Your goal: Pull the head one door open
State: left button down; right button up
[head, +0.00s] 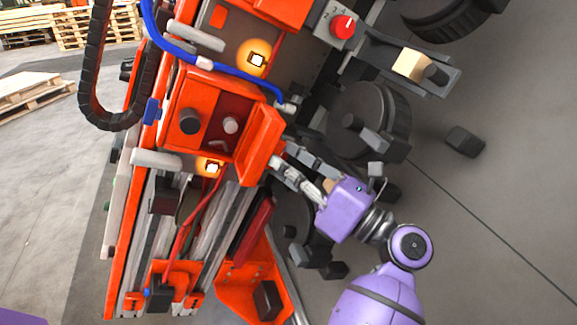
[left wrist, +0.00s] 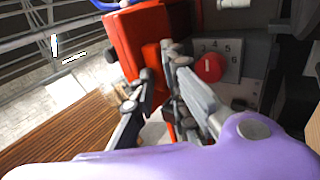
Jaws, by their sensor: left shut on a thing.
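The orange head housing (head: 182,95) is in the middle of the head view, with dark and grey round knobs inside. Its orange door (head: 259,145) stands out at an angle on the right side, so the inside shows. No label reads clearly enough to tell the head's number. My left gripper (head: 279,166), on the purple arm, is at the door's outer edge and shut on it. In the left wrist view the two fingers (left wrist: 164,82) close around a red-orange part of the door (left wrist: 150,62); the exact contact is partly hidden by the fingers. My right gripper is not in view.
A red knob (head: 342,26) on a numbered plate is above right; it also shows in the left wrist view (left wrist: 208,67). A blue hose (head: 235,72) crosses above the housing. Black wheels (head: 365,120) stand behind the gripper. Wooden pallets (head: 95,28) lie far left on open floor.

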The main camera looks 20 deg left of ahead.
pick_arm(q)
jog(key=shift+a+r, duration=0.45)
jog(key=shift+r, duration=0.15)
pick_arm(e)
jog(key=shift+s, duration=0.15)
pick_arm(q)
jog(key=c, duration=2)
grip_release()
jog(key=shift+o, duration=1)
jog(key=shift+a, duration=0.2)
jog(key=shift+w+a+f, duration=0.1)
jog(key=shift+a+f, duration=0.05)
jog(key=shift+f, duration=0.2)
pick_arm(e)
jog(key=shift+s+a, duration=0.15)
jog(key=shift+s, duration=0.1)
pick_arm(q)
jog(key=shift+f, duration=0.1)
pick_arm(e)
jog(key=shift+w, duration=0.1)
pick_arm(q)
jog(key=v, duration=0.7)
jog(key=shift+d, duration=0.35)
